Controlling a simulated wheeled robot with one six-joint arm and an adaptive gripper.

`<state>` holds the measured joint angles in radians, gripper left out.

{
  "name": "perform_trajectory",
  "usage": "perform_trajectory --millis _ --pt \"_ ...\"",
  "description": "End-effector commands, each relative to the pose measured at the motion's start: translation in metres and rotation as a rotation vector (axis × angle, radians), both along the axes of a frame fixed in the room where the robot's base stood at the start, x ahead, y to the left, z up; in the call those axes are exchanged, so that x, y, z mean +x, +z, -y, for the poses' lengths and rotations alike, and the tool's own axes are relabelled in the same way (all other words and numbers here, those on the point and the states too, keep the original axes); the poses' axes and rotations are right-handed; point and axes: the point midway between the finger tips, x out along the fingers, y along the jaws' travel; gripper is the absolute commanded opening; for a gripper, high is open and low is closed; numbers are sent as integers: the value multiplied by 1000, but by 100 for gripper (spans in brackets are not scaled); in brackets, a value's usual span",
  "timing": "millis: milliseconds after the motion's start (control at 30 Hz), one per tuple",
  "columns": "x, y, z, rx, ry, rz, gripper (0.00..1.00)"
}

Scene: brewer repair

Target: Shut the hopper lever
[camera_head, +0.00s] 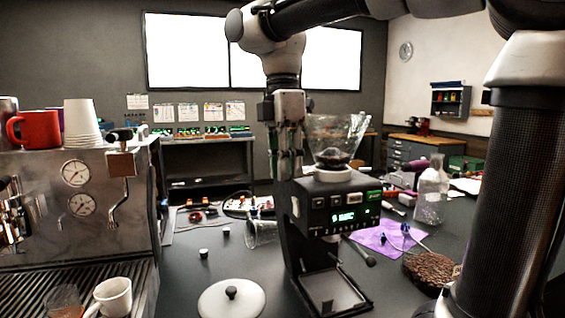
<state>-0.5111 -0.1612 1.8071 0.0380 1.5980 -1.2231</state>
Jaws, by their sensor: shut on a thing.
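The black coffee grinder (330,215) stands upright on the dark table, with a lit green display on its front. Its clear hopper (340,135) sits on top, with a few dark beans low inside. My gripper (289,168) points down at the left side of the hopper's base, right above the grinder's top edge. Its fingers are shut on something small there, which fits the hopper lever. The lever itself is hidden by the fingers, so its angle cannot be seen.
An espresso machine (80,205) with cups fills the left.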

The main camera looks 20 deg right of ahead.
Motion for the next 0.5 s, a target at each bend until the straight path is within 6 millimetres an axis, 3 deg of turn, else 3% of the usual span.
perform_trajectory --millis 500 --pt "-21 1 6 -2 194 1 0"
